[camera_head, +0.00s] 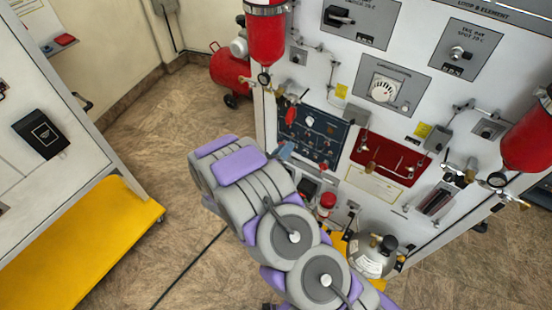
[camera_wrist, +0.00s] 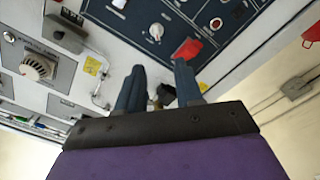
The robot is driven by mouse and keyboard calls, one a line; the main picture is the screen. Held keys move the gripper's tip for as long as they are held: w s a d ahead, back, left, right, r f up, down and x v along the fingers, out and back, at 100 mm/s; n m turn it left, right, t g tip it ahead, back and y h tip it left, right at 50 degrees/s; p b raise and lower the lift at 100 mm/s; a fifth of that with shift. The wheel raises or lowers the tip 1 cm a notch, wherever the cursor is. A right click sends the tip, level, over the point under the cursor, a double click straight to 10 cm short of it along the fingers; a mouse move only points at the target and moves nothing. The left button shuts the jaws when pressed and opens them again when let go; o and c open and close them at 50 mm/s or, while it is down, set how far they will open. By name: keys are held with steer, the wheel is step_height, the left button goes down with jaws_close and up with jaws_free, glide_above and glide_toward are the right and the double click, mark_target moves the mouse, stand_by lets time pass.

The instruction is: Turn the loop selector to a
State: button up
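Labels are too small to read, so I cannot tell for certain which control is the loop selector. A large white dial (camera_head: 383,90) sits on a grey plate on the white wall panel; it shows at the left in the wrist view (camera_wrist: 38,66). A dark blue panel (camera_head: 312,135) carries several small knobs, one a white round knob (camera_wrist: 156,31). My gripper (camera_head: 285,150) is in front of the blue panel's lower left edge. In the wrist view my gripper (camera_wrist: 158,70) has its two blue fingers apart, with a red handle (camera_wrist: 187,50) close by the right fingertip. It grips nothing visible.
A red panel (camera_head: 390,158) with piping is right of the blue one. Red cylinders (camera_head: 265,35) and (camera_head: 528,140) project from the wall panel. A grey gas bottle (camera_head: 372,256) stands low in front. A yellow-based cabinet (camera_head: 85,240) is at left, with open floor between.

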steer(key=shift+v, duration=2.05)
steer(key=w+a+f+m+g+y+b, duration=0.25)
steer(key=w+a+y+b, duration=0.2)
steer(key=y, duration=0.25)
steer(key=s+a+r+n+g+y+b, duration=0.1)
steer(key=s+a+r+g+y+b, duration=0.25)
steer(key=s+r+g+y, duration=0.35)
steer(key=s+d+g+h+b, duration=0.1)
steer(key=s+d, duration=0.5)
steer(key=s, duration=0.6)
steer(key=s+d+g+h+b, duration=0.1)
steer(key=s+d+g+b, duration=0.2)
steer(key=s, duration=0.9)
steer(key=s+d+g+h+b, duration=0.1)
steer(key=s+d+g+b, duration=0.2)
steer(key=s+d, duration=0.7)
steer(key=shift+s+r+b, duration=0.25)
steer(key=shift+s+b, duration=0.1)
steer(key=shift+s, duration=0.7)
